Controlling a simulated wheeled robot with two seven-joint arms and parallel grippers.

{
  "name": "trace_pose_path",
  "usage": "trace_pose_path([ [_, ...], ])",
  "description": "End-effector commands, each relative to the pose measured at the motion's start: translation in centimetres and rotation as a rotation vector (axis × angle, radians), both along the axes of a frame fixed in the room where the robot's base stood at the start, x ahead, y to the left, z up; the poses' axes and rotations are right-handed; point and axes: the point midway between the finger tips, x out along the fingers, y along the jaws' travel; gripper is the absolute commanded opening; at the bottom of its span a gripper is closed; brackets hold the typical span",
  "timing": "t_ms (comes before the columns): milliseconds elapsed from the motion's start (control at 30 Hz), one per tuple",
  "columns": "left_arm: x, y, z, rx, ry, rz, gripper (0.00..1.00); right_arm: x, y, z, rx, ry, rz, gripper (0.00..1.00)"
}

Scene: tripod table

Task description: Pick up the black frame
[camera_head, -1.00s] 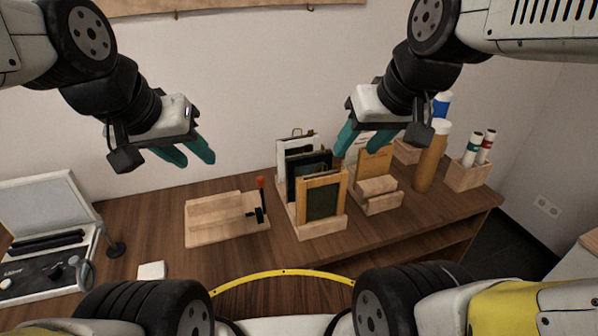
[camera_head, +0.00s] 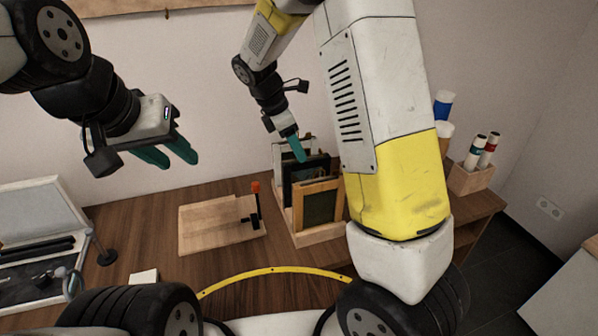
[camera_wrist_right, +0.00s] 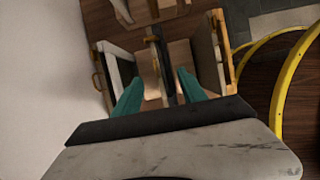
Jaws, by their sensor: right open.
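The black frame (camera_head: 311,167) stands upright in a wooden rack (camera_head: 318,236), between a white frame (camera_head: 283,153) and a light wooden frame (camera_head: 338,200). My right gripper (camera_head: 295,148) is open just above the rack, at the black frame's top. In the right wrist view, its teal fingers (camera_wrist_right: 160,92) point down into the rack. The black frame (camera_wrist_right: 168,72) shows edge-on between them; I cannot tell whether they touch it. My left gripper (camera_head: 168,156) is open and empty, in the air at the left.
A wooden board (camera_head: 215,232) with an orange-handled clamp (camera_head: 256,200) lies left of the rack. A grey device (camera_head: 35,240) stands at far left. A holder with tubes (camera_head: 470,178) stands at the right. My right arm hides part of the table.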

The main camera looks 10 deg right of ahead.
Motion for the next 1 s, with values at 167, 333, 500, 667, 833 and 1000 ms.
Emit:
trace_pose_path([
  [167, 0.0, 0.0, 0.0, 0.0, 0.0, 0.0, 0.36, 0.3, -0.5, -1.7, -0.015, 0.01, 0.018, 0.49],
  [333, 0.0, 0.0, 0.0, 0.0, 0.0, 0.0, 0.36, 0.1, -1.2, -3.5, -0.014, 0.01, 0.018, 0.49],
  [500, 0.0, 0.0, 0.0, 0.0, 0.0, 0.0, 0.36, -0.3, -2.2, -5.9, -0.014, 0.009, 0.016, 0.49],
  [667, 0.0, 0.0, 0.0, 0.0, 0.0, 0.0, 0.36, -0.1, -2.8, -7.3, -0.012, 0.008, 0.015, 0.49],
  [833, 0.0, 0.0, 0.0, 0.0, 0.0, 0.0, 0.36, -0.1, -2.9, -7.5, -0.011, 0.007, 0.016, 0.49],
  [1000, 0.0, 0.0, 0.0, 0.0, 0.0, 0.0, 0.36, -0.1, -2.8, -7.5, -0.01, 0.006, 0.015, 0.31],
])
